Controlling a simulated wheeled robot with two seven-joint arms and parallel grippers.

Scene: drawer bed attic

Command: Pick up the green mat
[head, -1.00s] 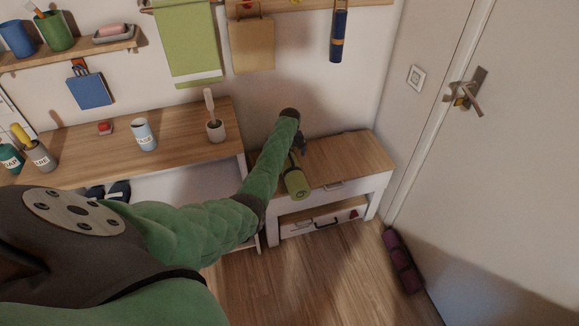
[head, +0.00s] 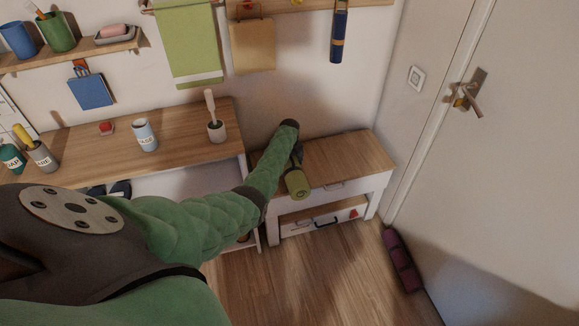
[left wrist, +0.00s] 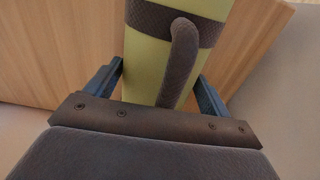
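The green mat (head: 298,187) is rolled up and lies on the small wooden-topped cabinet (head: 350,154), one round end facing the front. In the left wrist view the mat (left wrist: 145,75) shows a dark band and a dark strap or handle. My left gripper (head: 297,157) is over the mat's far part. Its two blue fingers (left wrist: 162,80) stand wide, one on each side of the mat; the fingertips are partly hidden, and I see no clear squeeze. My right gripper is not in view.
A long bench (head: 185,145) with cups stands left of the cabinet. A purple roll (head: 402,262) lies on the floor by the door (head: 500,150).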

